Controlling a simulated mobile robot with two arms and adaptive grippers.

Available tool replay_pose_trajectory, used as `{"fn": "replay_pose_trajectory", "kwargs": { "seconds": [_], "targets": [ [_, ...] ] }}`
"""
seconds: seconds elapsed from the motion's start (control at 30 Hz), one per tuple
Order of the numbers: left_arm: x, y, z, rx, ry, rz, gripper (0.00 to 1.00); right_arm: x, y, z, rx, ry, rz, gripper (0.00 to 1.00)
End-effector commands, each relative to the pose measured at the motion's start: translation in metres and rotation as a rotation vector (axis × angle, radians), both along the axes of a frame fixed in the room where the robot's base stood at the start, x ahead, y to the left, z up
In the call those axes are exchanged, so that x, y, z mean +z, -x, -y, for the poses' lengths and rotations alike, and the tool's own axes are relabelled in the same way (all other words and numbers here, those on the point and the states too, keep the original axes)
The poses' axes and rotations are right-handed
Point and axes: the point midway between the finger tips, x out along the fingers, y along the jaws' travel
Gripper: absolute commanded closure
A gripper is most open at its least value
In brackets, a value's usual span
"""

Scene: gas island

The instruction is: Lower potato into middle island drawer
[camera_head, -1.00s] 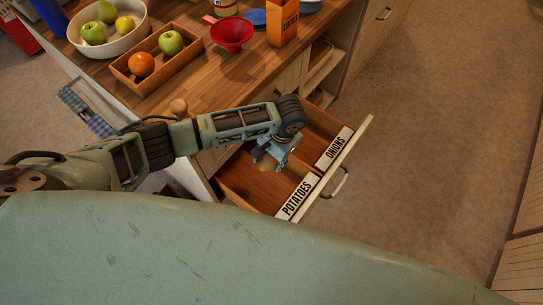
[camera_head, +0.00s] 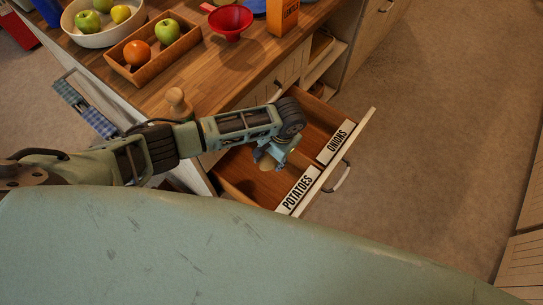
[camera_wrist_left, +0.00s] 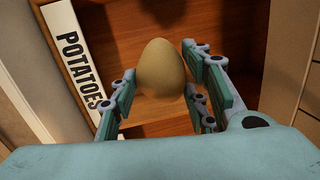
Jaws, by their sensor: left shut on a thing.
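The potato (camera_wrist_left: 161,68) is tan and egg-shaped. My left gripper (camera_head: 270,161) is shut on it, and in the left wrist view the fingers (camera_wrist_left: 165,95) stand on either side of it. In the head view only a small part of the potato shows below the fingers. The open wooden drawer (camera_head: 237,181) has a divider and two labels, POTATOES (camera_head: 297,190) at the near end and ONIONS (camera_head: 335,146) at the far end. The gripper and potato are over the POTATOES compartment, near the divider. My right gripper is not in view.
The counter (camera_head: 180,88) beside the drawer holds a wooden box (camera_head: 150,72) with an orange and an apple, a white fruit bowl (camera_head: 95,38), a red funnel (camera_head: 230,20) and an orange carton (camera_head: 287,17). A wooden knob-topped object (camera_head: 178,103) stands near the counter's edge. The floor right of the drawer is clear.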

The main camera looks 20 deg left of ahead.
Motion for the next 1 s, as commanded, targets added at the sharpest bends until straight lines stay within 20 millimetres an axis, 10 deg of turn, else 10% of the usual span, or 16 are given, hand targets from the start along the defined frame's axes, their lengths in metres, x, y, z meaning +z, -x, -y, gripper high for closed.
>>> {"fn": "replay_pose_trajectory", "kwargs": {
  "seconds": [1.0],
  "targets": [
    [-0.053, 0.0, 0.0, 0.0, 0.0, -0.001, 0.88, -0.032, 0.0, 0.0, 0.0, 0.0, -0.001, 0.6]
  ]
}}
